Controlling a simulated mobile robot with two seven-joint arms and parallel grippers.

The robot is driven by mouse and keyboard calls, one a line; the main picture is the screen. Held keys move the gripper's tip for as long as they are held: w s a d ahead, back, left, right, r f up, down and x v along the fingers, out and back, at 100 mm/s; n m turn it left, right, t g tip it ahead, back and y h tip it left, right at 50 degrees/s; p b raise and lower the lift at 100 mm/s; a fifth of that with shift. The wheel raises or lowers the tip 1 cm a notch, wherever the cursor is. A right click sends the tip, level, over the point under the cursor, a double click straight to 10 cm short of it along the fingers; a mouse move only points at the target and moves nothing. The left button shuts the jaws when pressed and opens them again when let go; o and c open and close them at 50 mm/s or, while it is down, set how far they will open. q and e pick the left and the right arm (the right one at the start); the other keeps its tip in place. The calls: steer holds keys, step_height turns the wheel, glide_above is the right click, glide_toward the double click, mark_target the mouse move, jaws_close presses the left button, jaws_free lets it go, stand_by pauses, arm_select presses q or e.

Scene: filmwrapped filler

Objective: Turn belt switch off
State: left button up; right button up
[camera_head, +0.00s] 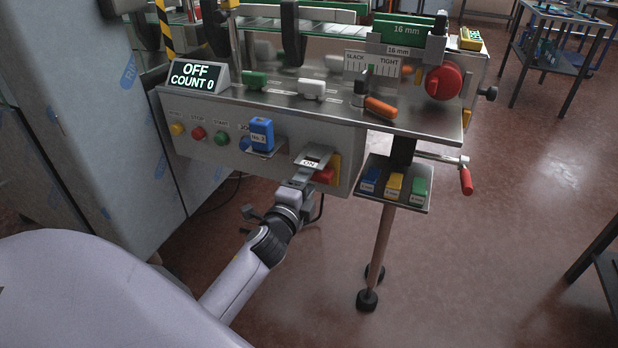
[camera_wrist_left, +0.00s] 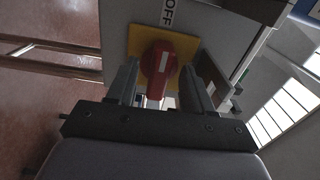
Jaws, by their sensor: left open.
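The belt switch has a red knob (camera_wrist_left: 160,66) on a yellow plate (camera_wrist_left: 135,40), with an OFF label (camera_wrist_left: 169,12) beside the plate in the left wrist view. In the head view the red knob (camera_head: 324,175) and yellow plate (camera_head: 336,168) show on the machine's front panel, partly covered by my gripper, near an ON label (camera_head: 309,162). My left gripper (camera_wrist_left: 160,85) is open, with one finger on each side of the knob; I cannot tell whether they touch it. It also shows in the head view (camera_head: 306,171). The right gripper is not in view.
A display (camera_head: 198,77) reads OFF COUNT 0. Small push buttons (camera_head: 197,133) and a blue No. 3 block (camera_head: 262,134) sit left of the switch. A tray (camera_head: 415,206) of coloured blocks and a red-handled crank (camera_head: 466,180) are to the right.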

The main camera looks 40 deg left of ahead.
arm_select(q)
steer(key=shift+v, duration=2.7)
